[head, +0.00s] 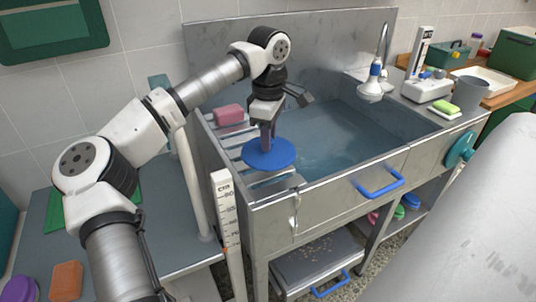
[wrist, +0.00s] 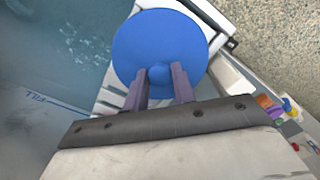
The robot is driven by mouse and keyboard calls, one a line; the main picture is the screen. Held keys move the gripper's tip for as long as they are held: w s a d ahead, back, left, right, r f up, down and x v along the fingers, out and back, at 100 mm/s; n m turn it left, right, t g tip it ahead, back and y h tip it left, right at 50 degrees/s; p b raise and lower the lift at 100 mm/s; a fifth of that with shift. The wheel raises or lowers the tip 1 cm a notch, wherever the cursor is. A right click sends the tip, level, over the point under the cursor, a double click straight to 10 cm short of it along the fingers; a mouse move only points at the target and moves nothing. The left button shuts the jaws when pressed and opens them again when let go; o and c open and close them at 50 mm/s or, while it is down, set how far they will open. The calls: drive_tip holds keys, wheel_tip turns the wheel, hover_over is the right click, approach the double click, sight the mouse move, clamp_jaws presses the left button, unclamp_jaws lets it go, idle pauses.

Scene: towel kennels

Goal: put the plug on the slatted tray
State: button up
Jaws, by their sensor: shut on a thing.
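The plug (head: 270,154) is a flat blue disc with a raised knob. In the wrist view the plug (wrist: 160,40) shows its disc beyond my gripper (wrist: 162,88), whose two purple fingers are shut on the knob. In the head view my gripper (head: 268,138) points down and holds the disc roughly level over the slatted tray (head: 235,140). The tray has pale slats and lies across the left end of the steel sink. The disc hides part of the slats. I cannot tell whether the disc touches them.
A pink block (head: 229,115) sits at the far end of the slatted tray. The sink basin (head: 330,140) to the right holds water. A tap (head: 375,80) stands at its far right corner. A measuring post (head: 226,225) stands left of the sink front.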

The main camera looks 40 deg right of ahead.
sight(269, 157)
drive_tip(key=shift+f+p, duration=0.3)
drive_tip(key=shift+f, duration=2.75)
drive_tip(key=o, duration=1)
drive_tip(key=shift+f, duration=0.1)
wheel_tip(269, 157, up, 12)
drive_tip(key=shift+r+b, duration=0.15)
drive_tip(key=shift+b, duration=0.35)
